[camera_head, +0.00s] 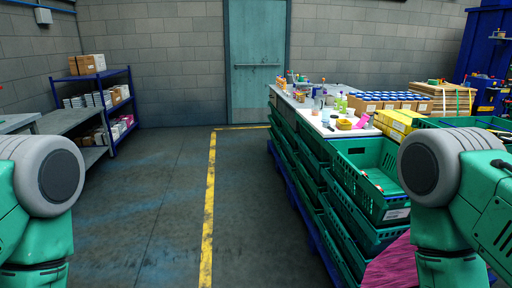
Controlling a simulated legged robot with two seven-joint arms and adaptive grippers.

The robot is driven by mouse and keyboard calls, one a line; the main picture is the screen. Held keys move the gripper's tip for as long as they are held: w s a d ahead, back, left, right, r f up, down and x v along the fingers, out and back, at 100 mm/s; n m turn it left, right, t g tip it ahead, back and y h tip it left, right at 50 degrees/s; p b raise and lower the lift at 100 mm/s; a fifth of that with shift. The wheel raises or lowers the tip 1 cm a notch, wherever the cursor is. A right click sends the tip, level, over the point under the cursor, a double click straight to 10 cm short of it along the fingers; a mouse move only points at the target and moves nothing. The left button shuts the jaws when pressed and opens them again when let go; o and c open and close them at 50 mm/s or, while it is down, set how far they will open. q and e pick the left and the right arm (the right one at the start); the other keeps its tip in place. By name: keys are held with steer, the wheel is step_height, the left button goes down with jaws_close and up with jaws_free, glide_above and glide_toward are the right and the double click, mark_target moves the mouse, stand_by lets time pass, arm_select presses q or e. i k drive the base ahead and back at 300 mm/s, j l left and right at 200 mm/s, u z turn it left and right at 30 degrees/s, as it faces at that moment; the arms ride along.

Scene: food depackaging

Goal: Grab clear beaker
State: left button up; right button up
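Several small items stand on a white worktop (303,116) at the right, set on top of stacked green crates. Among them are a light blue clear-looking container (325,117), which may be the clear beaker but is too small to tell, and green bottles (341,103). Both of my arms show only as green and grey links at the lower left and lower right. Neither gripper is in view, and both are far from the worktop items as far as the visible links show.
An open green crate (345,190) and yellow boxes (397,122) lie between me and the worktop. A blue shelf rack (131,92) with boxes and a grey bench (75,122) stand left. The floor with a yellow line (209,200) is clear up to the door (257,60).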

mark_target(315, 110)
steer(key=i+u, duration=0.1)
steer(key=i, duration=1.95)
